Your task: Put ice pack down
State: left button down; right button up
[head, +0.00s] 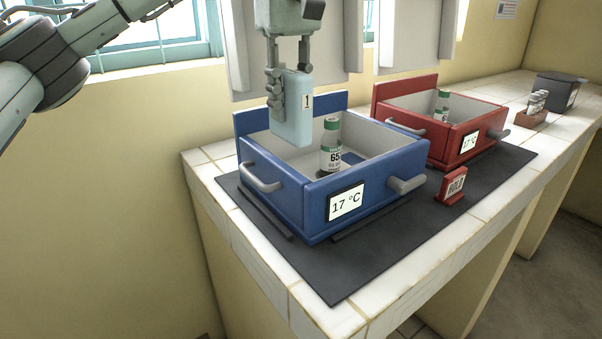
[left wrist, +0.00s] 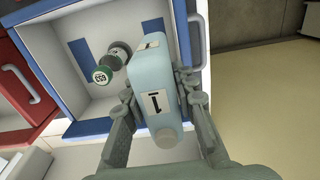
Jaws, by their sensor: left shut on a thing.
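A pale blue ice pack (head: 295,112) labelled 1 is held upright in my left gripper (head: 290,85), which is shut on it. The pack hangs over the left part of the blue box (head: 328,205), its lower end near the level of the box rim. In the left wrist view the ice pack (left wrist: 158,105) sits between the two fingers of the left gripper (left wrist: 160,110), with the white box inside beyond it. My right gripper is not in view.
The blue box shows 17 °C and has side handles (head: 262,180). A red box (head: 455,145) with a bottle (head: 442,105) stands to its right on the dark mat (head: 345,272). A red HOLD sign (head: 453,187), a small rack with vials (head: 535,112) and a dark container (head: 556,90) are further right.

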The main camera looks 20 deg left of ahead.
aim_at(291, 132)
pick_arm(q)
notch_tip(291, 132, down, 6)
jog(key=shift+s+d+r+b, duration=0.1)
jog(key=shift+r+b, duration=0.15)
jog(key=shift+b, duration=0.2)
notch_tip(291, 132, down, 4)
jog(key=shift+f, duration=0.1)
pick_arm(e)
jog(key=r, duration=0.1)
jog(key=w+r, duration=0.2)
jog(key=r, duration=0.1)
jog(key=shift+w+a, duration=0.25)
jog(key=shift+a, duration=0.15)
pick_arm(q)
jog(key=shift+f, duration=0.2)
jog(key=shift+f, duration=0.1)
jog(key=c, duration=1.5)
grip_release()
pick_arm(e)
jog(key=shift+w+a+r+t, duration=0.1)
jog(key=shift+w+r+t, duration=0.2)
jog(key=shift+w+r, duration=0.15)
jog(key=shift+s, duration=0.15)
